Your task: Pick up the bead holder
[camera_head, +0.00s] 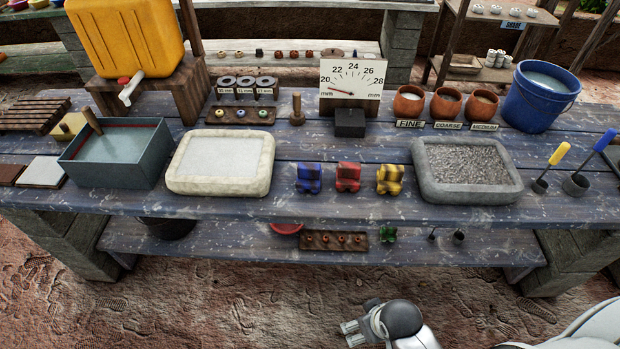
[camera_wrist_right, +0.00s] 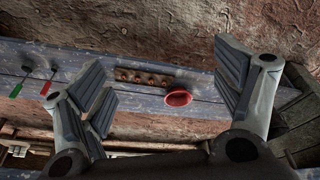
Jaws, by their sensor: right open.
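A dark wooden bead holder (camera_head: 333,240) with several reddish-brown beads in a row lies on the lower shelf of the bench. It also shows in the right wrist view (camera_wrist_right: 145,77), beyond and between my fingers. Another wooden strip (camera_head: 240,115) with three coloured beads stands on the bench top below the ring rack. My right gripper (camera_head: 352,328) is in front of the bench, over the ground, apart from the holder. Its fingers (camera_wrist_right: 165,100) are spread wide with nothing between them. My left gripper is not in view.
A red dish (camera_head: 287,228) lies left of the holder, and a green toy (camera_head: 387,234) lies right of it. Two scoops (camera_wrist_right: 35,80) with red and green handles are on the same shelf. The bench top (camera_head: 330,215) overhangs behind. The ground in front is clear.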

